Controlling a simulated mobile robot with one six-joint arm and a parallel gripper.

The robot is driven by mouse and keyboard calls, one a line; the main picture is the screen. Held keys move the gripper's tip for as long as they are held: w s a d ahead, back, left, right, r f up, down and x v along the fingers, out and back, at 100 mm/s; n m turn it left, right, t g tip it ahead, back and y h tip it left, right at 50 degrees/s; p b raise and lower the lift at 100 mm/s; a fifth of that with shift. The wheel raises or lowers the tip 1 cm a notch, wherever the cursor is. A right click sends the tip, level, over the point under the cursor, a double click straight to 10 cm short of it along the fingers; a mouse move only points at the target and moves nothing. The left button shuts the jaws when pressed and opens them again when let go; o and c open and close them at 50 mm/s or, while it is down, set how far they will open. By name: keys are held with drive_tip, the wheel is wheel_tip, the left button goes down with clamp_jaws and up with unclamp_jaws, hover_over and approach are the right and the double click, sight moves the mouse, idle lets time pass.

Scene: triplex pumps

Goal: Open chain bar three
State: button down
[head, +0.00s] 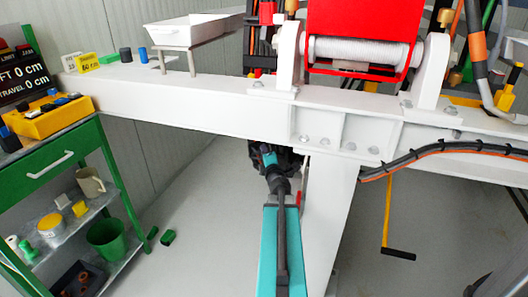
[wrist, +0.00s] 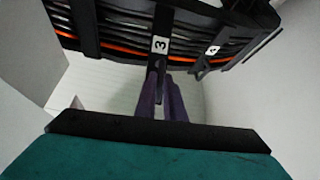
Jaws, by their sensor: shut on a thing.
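In the wrist view, chain bar three (wrist: 161,22) is a black crossbar with a white "3" label, lying across black and orange cables. Its narrow lower end reaches between the fingers of my gripper (wrist: 160,85), which are shut on it. The bar appears to lie across the cables; a gap at its far end cannot be made out. In the head view, my gripper is largely hidden in the dark area under the white beam (head: 215,108), beyond my teal arm.
Chain bar four (wrist: 208,60) is close on the right in the wrist view. A white post (head: 335,215) stands right of my arm. A yellow handle (head: 388,225) hangs farther right.

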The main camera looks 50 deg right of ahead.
drive_tip(key=shift+s+d, duration=0.1)
drive_tip(key=shift+s, duration=0.05)
drive_tip(key=c, duration=1.8)
unclamp_jaws()
drive_tip(key=shift+c, duration=0.2)
